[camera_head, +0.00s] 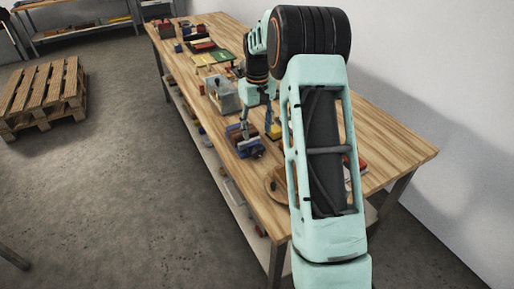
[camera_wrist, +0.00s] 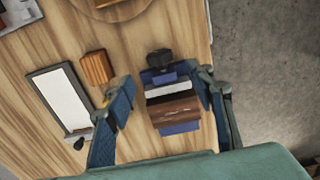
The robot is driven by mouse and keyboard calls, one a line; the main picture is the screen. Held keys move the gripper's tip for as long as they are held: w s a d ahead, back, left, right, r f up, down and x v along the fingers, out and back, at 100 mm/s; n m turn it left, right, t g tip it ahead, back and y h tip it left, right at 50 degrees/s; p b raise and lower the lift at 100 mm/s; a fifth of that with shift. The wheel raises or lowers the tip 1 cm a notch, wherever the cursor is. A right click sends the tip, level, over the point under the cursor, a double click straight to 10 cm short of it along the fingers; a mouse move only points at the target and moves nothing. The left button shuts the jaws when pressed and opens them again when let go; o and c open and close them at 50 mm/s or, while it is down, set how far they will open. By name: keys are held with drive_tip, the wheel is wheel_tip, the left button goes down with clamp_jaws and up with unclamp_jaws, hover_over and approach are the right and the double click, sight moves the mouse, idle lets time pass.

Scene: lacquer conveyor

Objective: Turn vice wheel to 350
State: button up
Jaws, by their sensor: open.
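The blue vice (camera_head: 247,146) sits on the wooden workbench near its long front edge. In the wrist view the vice (camera_wrist: 180,128) has blue ends, a pale band and a brown piece across its middle. A small black part (camera_wrist: 158,58), which looks like its wheel, sticks out at the top end. Any scale or number on it is too small to read. My gripper (camera_wrist: 166,78) is open, with one finger left and one right of the vice. In the head view my gripper (camera_head: 257,124) hangs above the vice; contact cannot be told.
An orange-brown block (camera_wrist: 97,68) and a white framed panel (camera_wrist: 60,100) lie left of the vice in the wrist view. A round wooden disc (camera_wrist: 108,12) lies beyond. A grey box (camera_head: 223,97) stands farther along the workbench (camera_head: 395,140). A pallet (camera_head: 42,92) lies on the floor.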

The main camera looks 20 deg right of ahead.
sight(257, 148)
wheel_tip(257, 148, down, 9)
drive_tip(key=shift+f+p, duration=0.15)
drive_tip(key=shift+p, duration=0.15)
drive_tip(key=shift+c, duration=0.3)
drive_tip(key=c, duration=1.1)
